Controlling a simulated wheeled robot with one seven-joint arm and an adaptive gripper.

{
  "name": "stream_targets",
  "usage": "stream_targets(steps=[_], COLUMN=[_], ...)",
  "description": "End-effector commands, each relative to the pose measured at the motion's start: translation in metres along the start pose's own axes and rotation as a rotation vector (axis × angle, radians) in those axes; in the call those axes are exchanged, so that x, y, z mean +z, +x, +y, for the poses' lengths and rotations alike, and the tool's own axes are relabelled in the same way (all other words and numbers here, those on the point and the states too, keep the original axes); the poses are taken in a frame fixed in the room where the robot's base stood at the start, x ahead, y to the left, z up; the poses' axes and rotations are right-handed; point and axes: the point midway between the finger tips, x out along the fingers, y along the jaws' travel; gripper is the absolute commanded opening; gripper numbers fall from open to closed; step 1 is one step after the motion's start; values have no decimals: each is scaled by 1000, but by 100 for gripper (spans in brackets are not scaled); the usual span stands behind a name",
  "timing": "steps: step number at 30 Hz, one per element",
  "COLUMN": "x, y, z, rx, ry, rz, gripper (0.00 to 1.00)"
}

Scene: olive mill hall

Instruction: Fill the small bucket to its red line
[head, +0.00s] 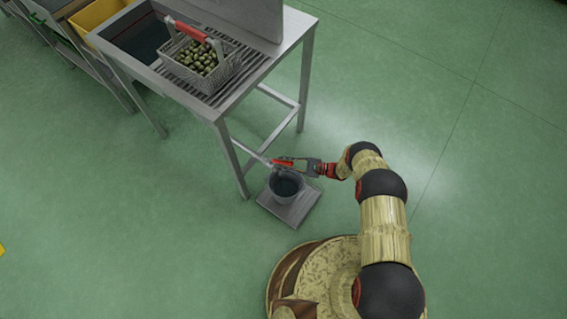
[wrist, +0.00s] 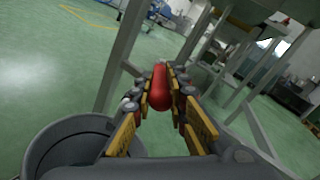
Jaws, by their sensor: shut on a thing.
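The small grey bucket (head: 286,187) stands upright on a flat grey plate (head: 301,214) on the floor beside the steel table. Its inside looks dark bluish-grey; I cannot make out a red line or the level inside. Its rim also shows at the lower left of the wrist view (wrist: 40,150). My gripper (head: 290,163) is just above the bucket, shut on a red handle (wrist: 160,90). The red handle sits at the end of a pale pipe (head: 250,152) that comes from the table's underside, like a tap lever. The spout is hidden.
The steel table (head: 215,112) has a slatted top, a dark basin (head: 140,42) and a basket with a red handle (head: 232,72) full of olives. A yellow crate (head: 95,13) is at the upper left. Table legs stand close to the bucket. The green floor at right is clear.

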Motion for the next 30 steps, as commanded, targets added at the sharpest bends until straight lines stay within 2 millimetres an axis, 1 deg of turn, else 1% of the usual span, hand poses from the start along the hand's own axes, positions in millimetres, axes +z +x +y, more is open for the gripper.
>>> stream_targets(steps=[2, 3, 11, 20, 23, 26, 30], x=[0, 0, 0, 0, 0, -1, 0], y=[0, 0, 0, 0, -5, -18, -45], z=[-1, -1, -1, 0, 0, -1, -2], rx=[-1, -1, -2, -2, -2, -5, -6], ry=[-1, -1, 0, 0, 0, 0, 0], rz=[0, 0, 0, 1, 1, 3, 2], gripper=[0, 16, 31, 32, 32, 32, 32])
